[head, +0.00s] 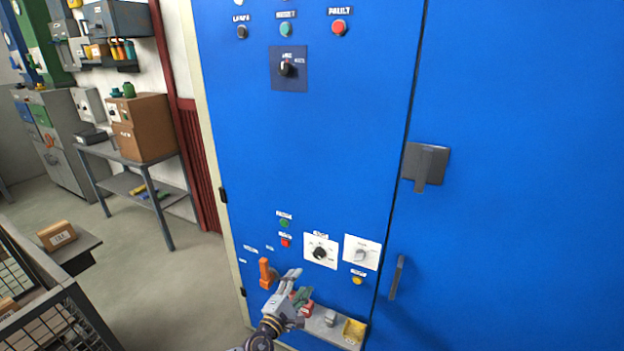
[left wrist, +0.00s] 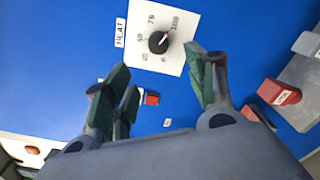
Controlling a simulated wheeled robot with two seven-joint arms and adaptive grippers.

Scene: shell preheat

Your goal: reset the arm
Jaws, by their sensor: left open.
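My left gripper (head: 297,286) is low in front of the blue cabinet (head: 300,150), open with nothing between its fingers. In the left wrist view its green-padded fingers (left wrist: 163,80) are spread apart before the blue panel. Beyond them is a white dial plate (left wrist: 143,58) with a black knob (left wrist: 158,42), whose white mark seems to point toward the 100 end. The same black knob (head: 320,253) shows in the head view, above and right of the gripper, apart from it. My right gripper is not in view.
An orange handle (head: 265,273) stands just left of my left gripper. A small ledge right of it carries a grey item (head: 330,318) and a yellow tray (head: 354,331). A grey door handle (head: 397,277) sticks out further right. A wire-sided cart (head: 60,325) is at lower left; open floor lies between.

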